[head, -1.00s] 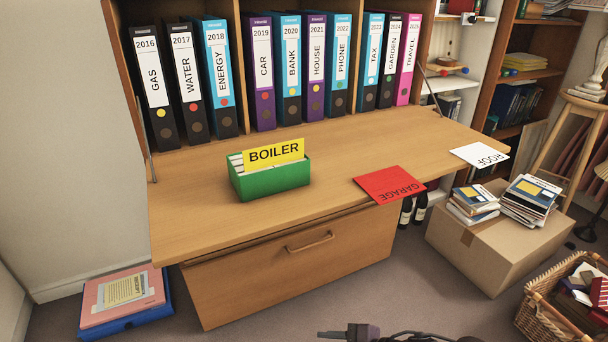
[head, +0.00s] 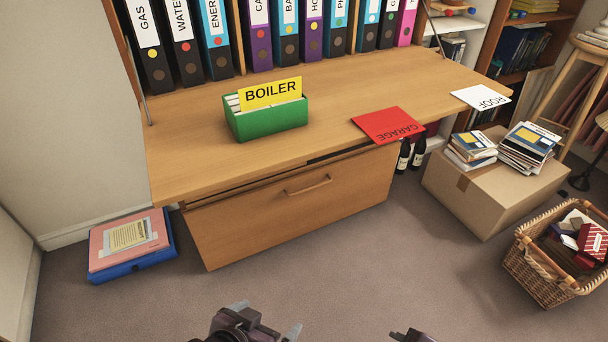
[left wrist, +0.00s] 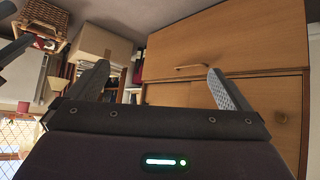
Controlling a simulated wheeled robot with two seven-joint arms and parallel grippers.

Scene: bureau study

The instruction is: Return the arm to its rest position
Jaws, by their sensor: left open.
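My left gripper (head: 267,318) is at the bottom of the head view, in front of the bureau and apart from it. Its two fingers are spread and nothing is between them. In the left wrist view the fingers (left wrist: 160,85) also stand wide apart and empty, with the room tilted behind them. A dark part of what looks like my right gripper (head: 411,335) just shows at the bottom edge; its fingers cannot be made out.
The bureau's desk flap (head: 200,165) bears a green card box (head: 268,122) with a yellow BOILER card, a red GARAGE card (head: 388,125) and a white ROOF card (head: 481,97). A carton (head: 485,205) and wicker basket (head: 548,272) stand right. Floor in front is clear.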

